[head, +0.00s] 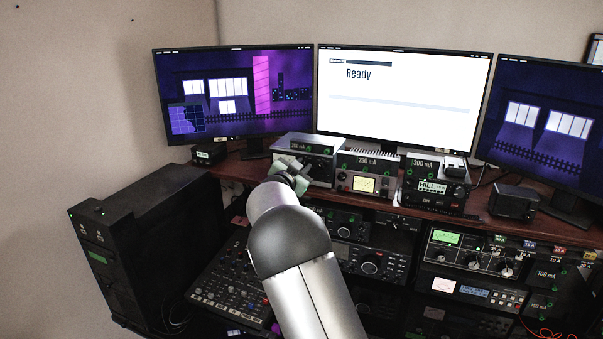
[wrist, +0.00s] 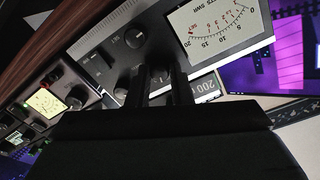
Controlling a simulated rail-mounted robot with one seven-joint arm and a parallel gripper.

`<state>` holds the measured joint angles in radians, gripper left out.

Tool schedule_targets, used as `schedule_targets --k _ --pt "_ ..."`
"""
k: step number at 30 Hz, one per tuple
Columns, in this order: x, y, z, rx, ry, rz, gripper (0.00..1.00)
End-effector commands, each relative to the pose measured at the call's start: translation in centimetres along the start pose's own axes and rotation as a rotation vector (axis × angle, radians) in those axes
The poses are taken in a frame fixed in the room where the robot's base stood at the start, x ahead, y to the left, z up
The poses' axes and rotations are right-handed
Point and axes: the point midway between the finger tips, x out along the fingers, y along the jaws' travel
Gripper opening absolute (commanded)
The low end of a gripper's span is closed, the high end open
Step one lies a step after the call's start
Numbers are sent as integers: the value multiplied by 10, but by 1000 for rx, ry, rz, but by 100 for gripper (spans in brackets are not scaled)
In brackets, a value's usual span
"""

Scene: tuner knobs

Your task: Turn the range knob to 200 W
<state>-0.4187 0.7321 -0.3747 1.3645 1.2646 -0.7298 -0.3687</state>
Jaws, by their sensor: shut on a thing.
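A silver-faced meter unit (head: 307,150) stands at the left end of the desk's top row, in front of the monitors. In the wrist view it appears tilted, with a white SWR scale (wrist: 218,25) and several dark knobs, one of them at upper left (wrist: 135,38). My gripper (wrist: 160,82) is at the unit's face, its two black fingers shut on a small dark knob (wrist: 160,74). The fingers hide much of that knob, and I cannot read its pointer or markings. A label (wrist: 206,88) beside it starts with "200"; the rest is hidden. In the head view my gripper (head: 292,170) partly covers the unit.
A meter box (head: 365,175) labelled 250 mA and a radio (head: 436,183) labelled 300 mA stand to the right. Three monitors are behind; the middle one (head: 400,95) reads "Ready". More radios fill the lower shelves, and a mixer (head: 232,285) lies at lower left.

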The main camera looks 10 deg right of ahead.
Motion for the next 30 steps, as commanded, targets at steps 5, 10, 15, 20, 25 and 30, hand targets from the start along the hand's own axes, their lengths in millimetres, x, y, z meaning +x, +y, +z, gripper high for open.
schedule_targets --k 5,10,15,20,25,30 --pt "0 2 2 147 -6 2 0" --pt "0 2 2 267 -13 3 0" --pt "0 2 1 359 -17 4 0" --pt "0 1 1 412 -20 4 0" --pt "0 0 0 439 -22 5 0" --pt "0 0 0 444 -22 5 0"
